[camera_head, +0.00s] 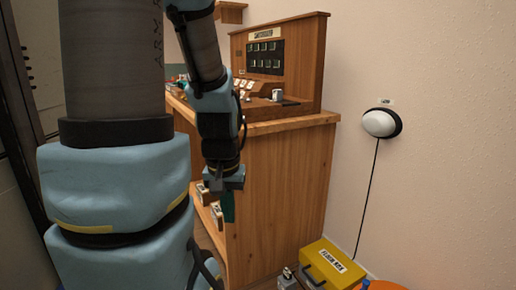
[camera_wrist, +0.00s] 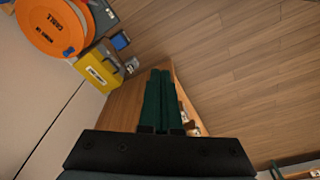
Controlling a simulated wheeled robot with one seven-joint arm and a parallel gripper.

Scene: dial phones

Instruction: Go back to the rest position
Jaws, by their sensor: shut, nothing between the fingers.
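My gripper (camera_head: 228,205) hangs pointing down in front of the wooden desk's end panel in the head view. In the wrist view its two green fingers (camera_wrist: 160,100) lie side by side, shut with nothing between them. The wooden desk (camera_head: 280,200) stands behind my arm in the head view, and part of its left side is hidden by my arm. I cannot tell the exact gap between the gripper and the desk.
A yellow box (camera_head: 332,264) sits on the floor by the wall, beside an orange cable reel (camera_wrist: 55,25). A white round device (camera_head: 379,123) with a hanging cord is on the wall. Wooden floor (camera_wrist: 240,60) looks clear in the wrist view.

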